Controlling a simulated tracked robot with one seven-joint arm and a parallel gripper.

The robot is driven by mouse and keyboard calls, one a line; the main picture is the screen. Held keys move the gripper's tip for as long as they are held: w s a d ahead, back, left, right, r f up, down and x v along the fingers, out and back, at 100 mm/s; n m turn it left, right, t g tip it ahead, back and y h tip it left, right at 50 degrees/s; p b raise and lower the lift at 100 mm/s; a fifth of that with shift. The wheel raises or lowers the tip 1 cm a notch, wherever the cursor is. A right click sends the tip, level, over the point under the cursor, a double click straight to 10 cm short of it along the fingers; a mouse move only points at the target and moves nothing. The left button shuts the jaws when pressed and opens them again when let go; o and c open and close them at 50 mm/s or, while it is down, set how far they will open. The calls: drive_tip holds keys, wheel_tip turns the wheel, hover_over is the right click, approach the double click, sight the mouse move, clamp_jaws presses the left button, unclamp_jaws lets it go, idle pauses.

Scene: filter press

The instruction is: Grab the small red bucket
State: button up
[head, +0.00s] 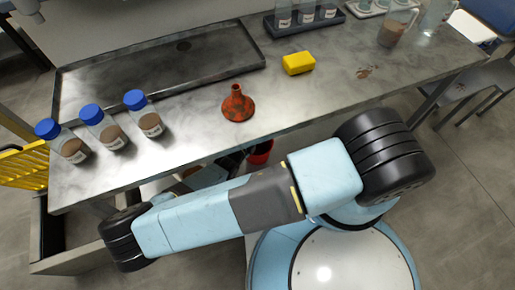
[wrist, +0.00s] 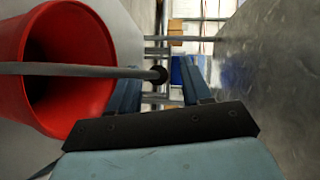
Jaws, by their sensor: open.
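The small red bucket (wrist: 75,115) fills the left of the wrist view, tipped so its dark open mouth shows. A thin grey bar (wrist: 60,69), apparently its handle, crosses the mouth and ends in a dark round knob (wrist: 158,75) between my fingers in the picture. My gripper (wrist: 157,62) is open, and nothing is clamped in it. The bucket lies beside the left finger; I cannot tell whether they touch. In the head view the bucket (head: 262,152) shows below the table's front edge, partly hidden by my arm. The gripper is mostly hidden there.
The metal table (head: 320,95) runs above the bucket, its front edge close by. On it stand a red funnel (head: 238,105), a yellow block (head: 298,63), a dark tray (head: 70,95) and blue-capped bottles (head: 103,126). Open floor (head: 470,210) lies at the right.

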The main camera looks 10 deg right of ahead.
drive_tip(key=shift+w+d, duration=0.45)
drive_tip(key=shift+w, duration=0.1)
drive_tip(key=shift+f, duration=0.1)
clamp_jaws()
